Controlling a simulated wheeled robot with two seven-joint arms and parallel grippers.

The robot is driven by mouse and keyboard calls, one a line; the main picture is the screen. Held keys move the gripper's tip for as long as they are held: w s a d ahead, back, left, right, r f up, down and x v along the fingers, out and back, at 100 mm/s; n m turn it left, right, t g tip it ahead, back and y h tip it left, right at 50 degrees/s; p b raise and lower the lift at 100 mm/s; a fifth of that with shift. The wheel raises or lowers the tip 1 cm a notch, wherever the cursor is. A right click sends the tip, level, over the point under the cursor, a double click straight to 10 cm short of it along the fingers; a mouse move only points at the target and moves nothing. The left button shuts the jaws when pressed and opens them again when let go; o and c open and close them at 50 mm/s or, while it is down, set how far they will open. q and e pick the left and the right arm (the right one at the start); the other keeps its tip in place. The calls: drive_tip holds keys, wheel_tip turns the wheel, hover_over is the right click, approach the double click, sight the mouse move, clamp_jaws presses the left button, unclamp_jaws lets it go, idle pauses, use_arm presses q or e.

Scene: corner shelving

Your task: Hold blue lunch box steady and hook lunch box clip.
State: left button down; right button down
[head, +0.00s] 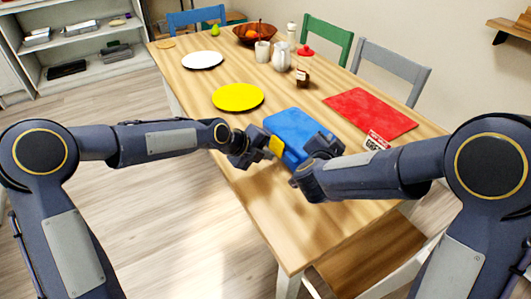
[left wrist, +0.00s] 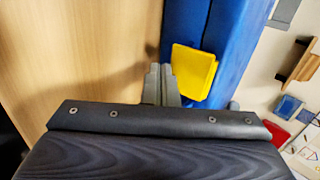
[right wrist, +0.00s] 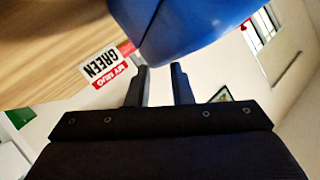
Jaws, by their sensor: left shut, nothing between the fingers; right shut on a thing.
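The blue lunch box (head: 292,127) sits near the front edge of the wooden table. Its yellow clip (head: 276,146) is on the side facing me and also shows in the left wrist view (left wrist: 193,72), sticking out from the blue side. My left gripper (head: 256,147) is shut and empty, just left of the clip; in the left wrist view its fingertips (left wrist: 161,82) are together close beside the clip. My right gripper (head: 318,147) is shut on the lunch box's right end; its fingers (right wrist: 158,80) stand apart at the blue body (right wrist: 180,25). The fingers' contact is partly hidden.
A red mat (head: 370,113) and a white label card (head: 376,142) lie right of the box. A yellow plate (head: 238,97) lies beyond it, with a white plate (head: 203,60), jar (head: 303,72) and pitcher (head: 281,57) farther back. The table (head: 262,208) is bare at the front.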

use_arm(q)
drive_tip(key=shift+r, duration=0.15)
drive_tip(key=shift+d+r, duration=0.15)
drive_tip(key=shift+r, duration=0.75)
drive_tip(key=s+a+r, duration=0.4)
drive_tip(key=s+a, duration=0.3)
drive_tip(key=a, duration=0.4)
drive_tip(key=shift+s+a, duration=0.25)
drive_tip(key=shift+s, duration=0.1)
